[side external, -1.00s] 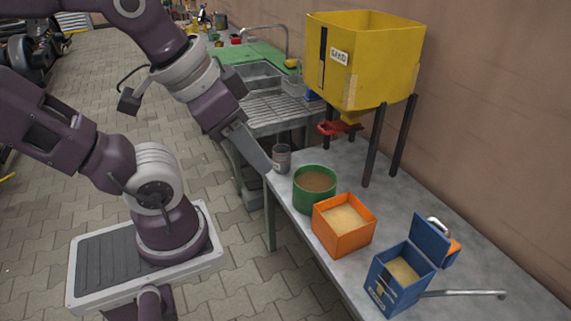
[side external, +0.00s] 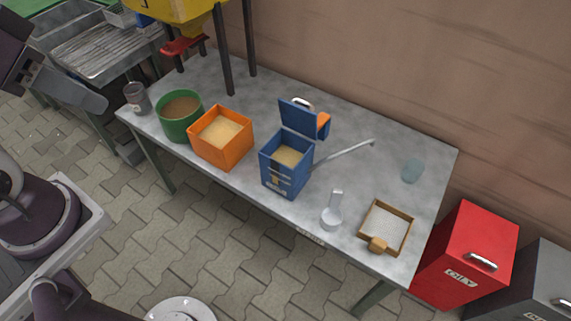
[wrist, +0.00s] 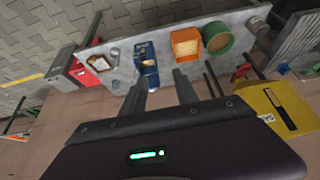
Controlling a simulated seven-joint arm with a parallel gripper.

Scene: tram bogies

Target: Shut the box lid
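The blue box (side external: 284,181) stands on the grey table (side external: 243,90) and holds tan sand. Its blue lid (side external: 298,116) is open, standing up at the back edge, with a pale handle on its far side. The box also shows in the wrist view (wrist: 147,68), above the fingertips. My gripper (wrist: 160,78) has its two fingers spread apart with nothing between them. In the side external view part of my gripper (side external: 72,97) shows at the left edge, well away from the box.
An orange box (side external: 221,145) of sand and a green tub (side external: 180,117) stand left of the blue box. A metal rod (side external: 344,153) lies to its right. A white scoop (side external: 333,212) and a wooden tray (side external: 386,228) are near the front right. The yellow hopper (side external: 182,10) stands behind.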

